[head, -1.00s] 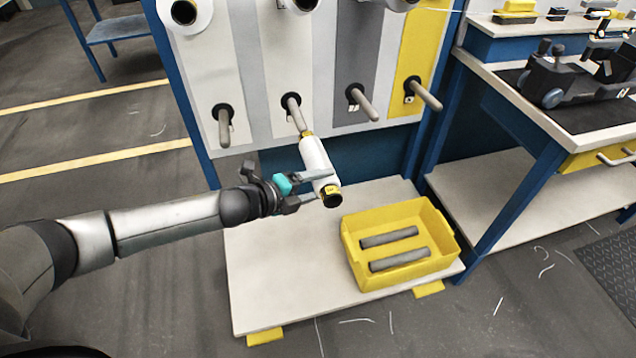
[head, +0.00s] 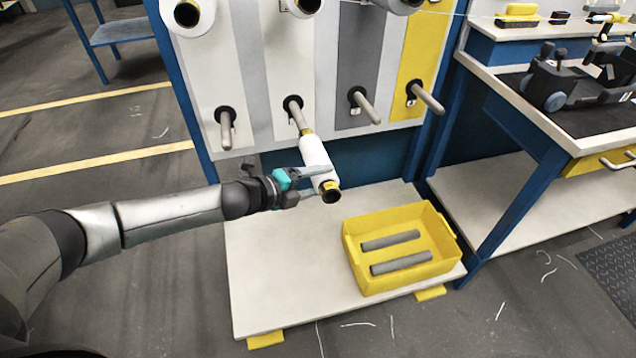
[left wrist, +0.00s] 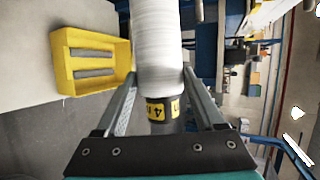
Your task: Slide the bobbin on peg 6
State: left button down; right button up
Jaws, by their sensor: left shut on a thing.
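My left gripper (head: 318,182) is shut on a white bobbin (head: 316,153) near its front end. The bobbin's far end meets the tip of the second peg from the left in the lower row (head: 300,118), roughly in line with it. I cannot tell how far the peg enters the bobbin. In the left wrist view the bobbin (left wrist: 160,45) lies between the two fingers (left wrist: 160,82), and its core carries a yellow band marked 4. The lower row's other pegs are bare. My right gripper is not in view.
A yellow crate (head: 352,262) with two grey rods stands on the pale base shelf (head: 275,290), below and right of the gripper. Bobbins (head: 190,15) sit on the upper row. A blue-framed workbench (head: 545,150) stands at the right.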

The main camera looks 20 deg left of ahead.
aim_at(304, 154)
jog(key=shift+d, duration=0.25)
pick_arm(q)
jog(key=shift+w+a, duration=0.5)
jog(key=shift+w, duration=0.35)
jog(key=shift+w+a+f+b, duration=0.1)
jog(key=shift+w+a+b, duration=0.2)
jog(key=shift+w+a, duration=0.25)
jog(key=shift+w+a+f+b, duration=0.1)
jog(key=shift+w+a+b, duration=0.25)
jog(key=shift+w, duration=0.35)
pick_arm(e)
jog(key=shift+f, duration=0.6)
pick_arm(q)
jog(key=shift+w, duration=0.1)
jog(key=shift+w+a+f+b, duration=0.1)
jog(key=shift+w+a+b, duration=0.55)
jog(key=shift+w, duration=0.35)
jog(key=shift+w+a+f+b, duration=0.1)
jog(key=shift+w+a+b, duration=0.55)
jog(key=shift+w, duration=0.3)
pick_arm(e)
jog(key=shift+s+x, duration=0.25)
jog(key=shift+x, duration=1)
pick_arm(q)
jog(key=shift+r, duration=0.1)
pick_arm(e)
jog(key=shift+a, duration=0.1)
